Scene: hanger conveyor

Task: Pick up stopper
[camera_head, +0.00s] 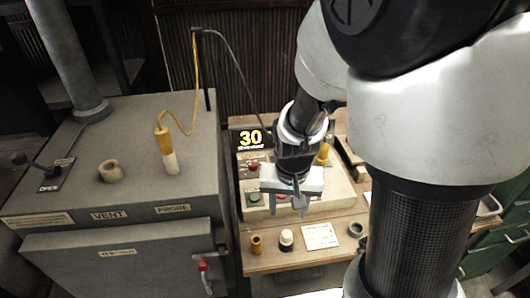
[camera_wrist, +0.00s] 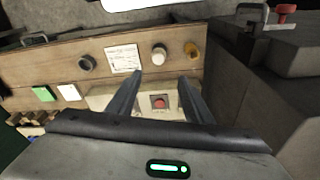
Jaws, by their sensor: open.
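My gripper (camera_head: 290,202) is open and empty, pointing down above the control box. In the wrist view its two fingers (camera_wrist: 158,95) stand apart, with a red button showing between them. Small items stand on the wooden bench's front strip: a brown cylinder (camera_head: 257,244), a white-topped piece with a dark base (camera_head: 286,239) and a dark ring (camera_head: 356,230). I cannot tell for sure which one is the stopper. In the wrist view the brown cylinder (camera_wrist: 191,49), white piece (camera_wrist: 159,54) and dark ring (camera_wrist: 87,62) lie beyond my fingertips.
A paper card (camera_head: 320,236) lies between the white piece and dark ring. The control box (camera_head: 340,193) carries buttons and a "30" display (camera_head: 251,140). The grey cabinet (camera_head: 130,205) at left has a vent collar (camera_head: 111,171) and a yellow-and-white probe (camera_head: 168,152) with a cable.

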